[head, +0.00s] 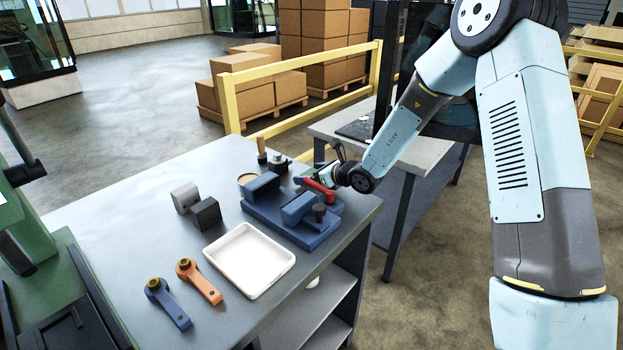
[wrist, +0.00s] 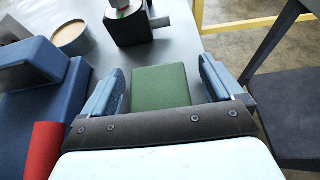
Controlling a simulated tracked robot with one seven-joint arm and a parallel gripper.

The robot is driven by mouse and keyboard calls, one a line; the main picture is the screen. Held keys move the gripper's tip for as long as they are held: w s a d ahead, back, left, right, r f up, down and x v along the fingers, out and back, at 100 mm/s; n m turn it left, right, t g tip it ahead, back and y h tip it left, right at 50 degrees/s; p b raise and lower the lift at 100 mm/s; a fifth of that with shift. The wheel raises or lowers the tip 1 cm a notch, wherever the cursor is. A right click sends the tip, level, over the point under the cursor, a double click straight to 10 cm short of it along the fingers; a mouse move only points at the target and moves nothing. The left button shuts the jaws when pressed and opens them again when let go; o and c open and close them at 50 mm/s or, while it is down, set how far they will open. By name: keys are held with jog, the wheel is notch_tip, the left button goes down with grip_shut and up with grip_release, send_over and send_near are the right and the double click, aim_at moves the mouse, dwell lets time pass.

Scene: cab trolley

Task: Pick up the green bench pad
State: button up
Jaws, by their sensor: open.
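The green bench pad (wrist: 160,87) shows in the wrist view as a flat-topped block on the grey bench. My gripper (wrist: 162,68) is open, with one blue-padded finger to the left of the pad and one to the right. The pad's near end is hidden behind the dark edge of my gripper, and I cannot tell whether either finger touches it. In the head view my gripper (head: 334,171) is low over the bench's far right side, behind the blue vise (head: 318,240), and the pad is mostly hidden there.
The vise's red handle (head: 320,188) is close to my gripper. A dark block (wrist: 128,25) and a round tin (wrist: 71,34) stand beyond the pad. A white tray (head: 222,272), two small blocks and two cranked handles lie further left. The bench edge is close on the right.

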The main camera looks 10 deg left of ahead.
jog(key=shift+a, duration=0.1)
jog(key=shift+c, duration=0.2)
jog(key=c, duration=1)
jog(key=shift+w, duration=0.1)
